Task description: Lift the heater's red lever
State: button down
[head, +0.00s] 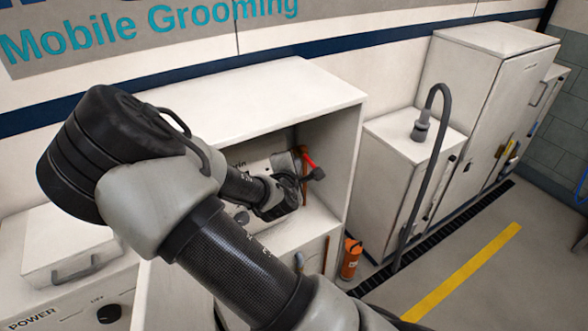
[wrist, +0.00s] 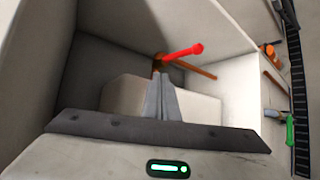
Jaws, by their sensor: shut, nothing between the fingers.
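The heater (head: 256,168) is a pale box inside the open white cabinet, partly hidden by my arm. Its red lever (head: 308,159) shows at the heater's right side in the head view. In the wrist view the red lever (wrist: 182,53) sticks out to the right and slightly up from a brown fitting, with a rounded end. My gripper (head: 317,174) is inside the cabinet, close to the lever. In the wrist view its fingers (wrist: 162,80) are together and empty, with their tips just below the lever's base. Whether they touch it I cannot tell.
A copper-coloured pipe (wrist: 198,70) runs right from the fitting. The cabinet's right wall (head: 342,150) stands close beside my gripper. An orange canister (head: 350,258) is on the floor outside. A white unit with a grey hose (head: 431,110) stands to the right.

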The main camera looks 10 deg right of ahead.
dwell(0.4)
jog(key=s+a+r+m+g+y, duration=0.1)
jog(key=s+r+m, duration=0.4)
jog(key=s, duration=0.5)
jog(key=s+a+r+m+g+y, duration=0.1)
jog(key=s+r+m+g+y, duration=0.1)
jog(key=s+r+m, duration=0.4)
jog(key=s+a+r+m+g+y, duration=0.1)
jog(key=s+r+m, duration=0.5)
jog(key=s, duration=1)
notch_tip(320, 180, up, 4)
jog(key=shift+a+f+g+y, duration=0.15)
jog(key=shift+g+y, duration=0.55)
jog(key=shift+g, duration=0.5)
